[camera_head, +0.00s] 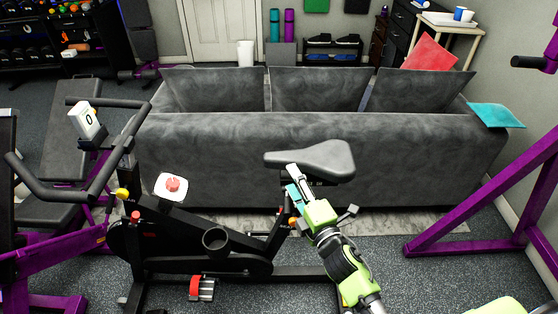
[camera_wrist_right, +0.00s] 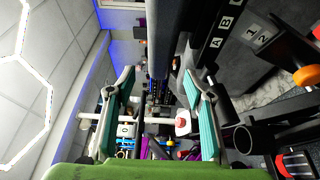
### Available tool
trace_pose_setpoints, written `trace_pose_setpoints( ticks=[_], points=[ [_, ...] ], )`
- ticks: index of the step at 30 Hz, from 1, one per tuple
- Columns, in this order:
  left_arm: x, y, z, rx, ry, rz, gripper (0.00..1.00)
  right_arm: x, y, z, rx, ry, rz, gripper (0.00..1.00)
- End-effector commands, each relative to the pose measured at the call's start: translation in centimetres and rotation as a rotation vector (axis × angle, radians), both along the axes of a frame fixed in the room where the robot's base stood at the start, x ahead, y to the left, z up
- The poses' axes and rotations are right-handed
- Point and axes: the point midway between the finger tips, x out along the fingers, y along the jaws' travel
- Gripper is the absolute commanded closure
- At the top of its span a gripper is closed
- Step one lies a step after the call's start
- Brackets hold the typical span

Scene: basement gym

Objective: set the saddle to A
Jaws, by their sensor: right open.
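The grey saddle (camera_head: 315,160) sits on the black exercise bike (camera_head: 190,248), in front of the sofa. My right gripper (camera_head: 297,184) is just below the saddle's left part, its fingers pointing up towards it. In the right wrist view this gripper (camera_wrist_right: 158,115) has its two teal fingers spread wide, with no object held between them. The saddle's grey side (camera_wrist_right: 162,35) seems to show at the top there. A black bar with white labels A and B (camera_wrist_right: 220,30) is beyond the fingers to the right; which letter the saddle is at cannot be told. My left gripper is out of view.
Labels 1 and 2 (camera_wrist_right: 257,36) and an orange knob (camera_wrist_right: 305,76) show right in the wrist view. A red knob on a white plate (camera_head: 172,186) is on the bike. The sofa (camera_head: 400,150) stands close behind; a purple frame (camera_head: 490,200) is right.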

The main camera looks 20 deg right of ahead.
Motion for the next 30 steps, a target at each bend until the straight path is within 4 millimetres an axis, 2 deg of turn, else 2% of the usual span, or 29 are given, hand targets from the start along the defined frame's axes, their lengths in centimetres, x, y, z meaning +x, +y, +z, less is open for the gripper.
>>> trace_pose_setpoints(
  ticks=[1, 6, 12, 18, 26, 27, 30],
  points=[
    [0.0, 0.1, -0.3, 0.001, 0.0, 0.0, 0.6, 1.3, 0.1, 0.0, -0.001, -0.004, 0.001, 0.52],
    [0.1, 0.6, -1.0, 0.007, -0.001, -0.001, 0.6, 5.0, 0.5, -0.1, 0.0, -0.003, 0.0, 0.52],
    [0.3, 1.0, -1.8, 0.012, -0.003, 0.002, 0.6, 8.1, 0.9, -0.2, 0.002, 0.0, 0.0, 0.52],
    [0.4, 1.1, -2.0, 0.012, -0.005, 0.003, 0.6, 9.5, 1.1, -0.1, 0.003, 0.001, 0.0, 0.52],
    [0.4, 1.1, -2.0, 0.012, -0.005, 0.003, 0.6, 9.6, 1.1, -0.1, 0.003, 0.002, 0.0, 0.52],
    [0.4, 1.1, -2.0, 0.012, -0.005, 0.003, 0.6, 9.6, 1.1, -0.1, 0.003, 0.002, 0.0, 0.55],
    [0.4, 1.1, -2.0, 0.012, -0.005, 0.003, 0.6, 9.6, 1.1, -0.1, 0.003, 0.002, 0.0, 0.81]
  ],
)
